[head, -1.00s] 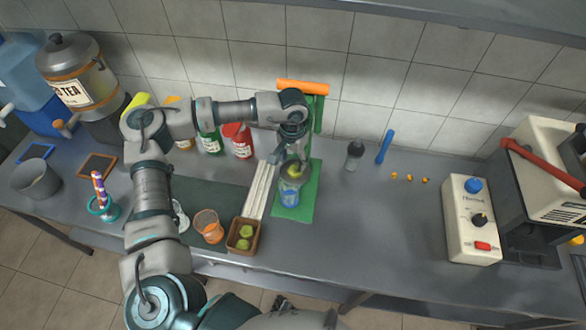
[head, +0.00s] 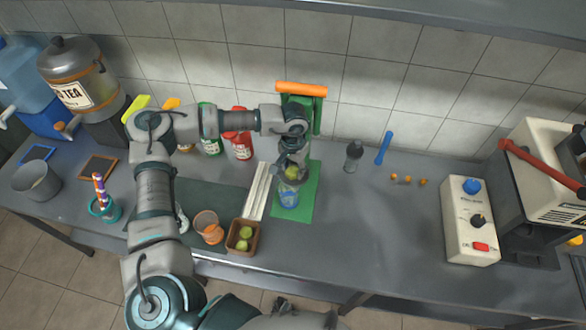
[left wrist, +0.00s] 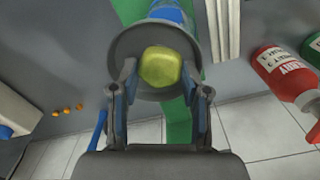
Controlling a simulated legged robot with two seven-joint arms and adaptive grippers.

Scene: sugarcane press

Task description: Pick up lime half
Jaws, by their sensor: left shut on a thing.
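A yellow-green lime half (head: 291,173) sits at the mouth of a dark round cup (left wrist: 122,55), above a blue cup (head: 288,197) at the green press (head: 310,188). It also shows in the left wrist view (left wrist: 160,67), between my fingers. My left gripper (head: 290,165) reaches down from above and is shut on the lime half, one finger on each side of it. The wrist view shows the dark cup's rim around the lime half. Whether the lime half still touches the cup is hard to tell. My right gripper is not in view.
A brown box (head: 243,237) with green limes stands front left of the press, near an orange cup (head: 208,226). Red (head: 240,144) and green bottles stand behind my arm. A pepper mill (head: 354,155) and a blue stick (head: 384,148) are to the right.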

